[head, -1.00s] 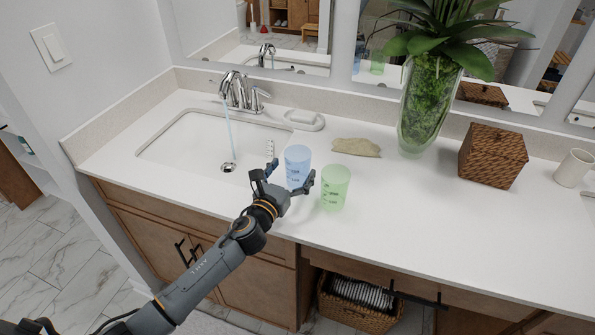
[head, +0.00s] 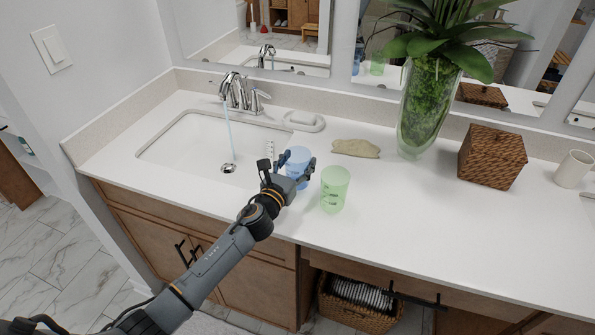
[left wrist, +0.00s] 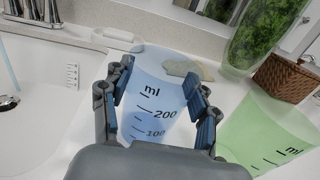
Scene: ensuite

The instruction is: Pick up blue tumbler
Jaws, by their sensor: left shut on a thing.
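The blue tumbler (head: 298,158) is translucent with dark measuring marks and stands upright on the white counter, right of the sink. My left gripper (head: 290,168) is around it, with one finger on each side, and is shut on it. In the left wrist view the blue tumbler (left wrist: 157,105) sits between the two fingers of my left gripper (left wrist: 160,105), its "ml" scale facing the camera. Its lower part is hidden behind the gripper's palm. My right gripper is in neither view.
A green tumbler (head: 335,190) stands close to the right of my left gripper. The sink (head: 190,150), with water running from the tap (head: 232,90), is to the left. Behind are a soap dish (head: 304,121), a beige stone-like piece (head: 356,148) and a plant vase (head: 425,110).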

